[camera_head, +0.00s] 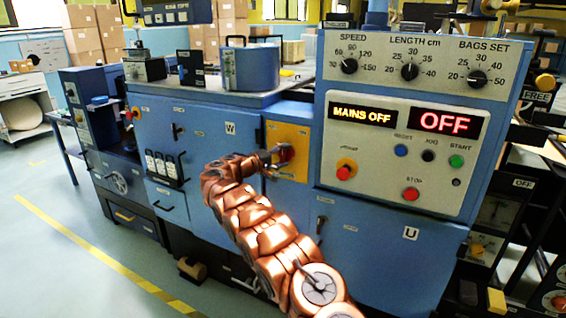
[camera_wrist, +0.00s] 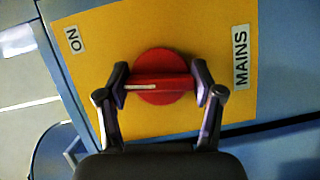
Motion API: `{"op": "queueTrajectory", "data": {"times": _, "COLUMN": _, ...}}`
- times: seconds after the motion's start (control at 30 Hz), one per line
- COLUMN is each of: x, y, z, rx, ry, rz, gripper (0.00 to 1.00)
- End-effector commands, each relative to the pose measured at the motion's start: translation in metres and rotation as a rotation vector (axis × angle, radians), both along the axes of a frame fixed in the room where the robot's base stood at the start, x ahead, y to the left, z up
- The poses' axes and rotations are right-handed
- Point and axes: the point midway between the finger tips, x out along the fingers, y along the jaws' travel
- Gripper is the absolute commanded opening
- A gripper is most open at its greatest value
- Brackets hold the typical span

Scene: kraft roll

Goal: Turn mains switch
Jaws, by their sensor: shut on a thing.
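The mains switch is a red rotary knob (camera_wrist: 160,68) on a yellow plate (camera_wrist: 98,30), with a white line on its handle bar. In the head view the knob (camera_head: 286,153) sits on the yellow plate (camera_head: 300,133) on the blue machine front, partly hidden by my gripper (camera_head: 276,157). In the wrist view my gripper (camera_wrist: 160,86) has one finger at each end of the knob's bar and is shut on it. The plate carries an "ON" label (camera_wrist: 72,40) and a "MAINS" label (camera_wrist: 241,56). The display (camera_head: 361,114) reads "MAINS OFF".
To the right, a panel holds dials (camera_head: 410,71), a red "OFF" display (camera_head: 447,122), a stop button (camera_head: 411,194) and a start button (camera_head: 456,161). Blue cabinet doors lie around my arm. Open floor (camera_head: 60,240) is at the left.

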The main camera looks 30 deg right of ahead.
Motion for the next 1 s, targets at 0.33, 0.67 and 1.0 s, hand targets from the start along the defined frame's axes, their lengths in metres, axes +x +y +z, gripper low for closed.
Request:
{"op": "queueTrajectory", "data": {"times": 0.33, "x": 0.0002, "y": 0.0002, "z": -0.0031, "rx": -0.171, "ry": 0.286, "rz": 0.001, "gripper": 0.32}}
{"op": "queueTrajectory", "data": {"times": 0.67, "x": 0.0001, "y": -0.0001, "z": -0.0028, "rx": -0.328, "ry": 0.547, "rz": 0.001, "gripper": 0.32}}
{"op": "queueTrajectory", "data": {"times": 1.0, "x": 0.0, "y": -0.0009, "z": -0.0022, "rx": -0.447, "ry": 0.745, "rz": 0.001, "gripper": 0.32}}
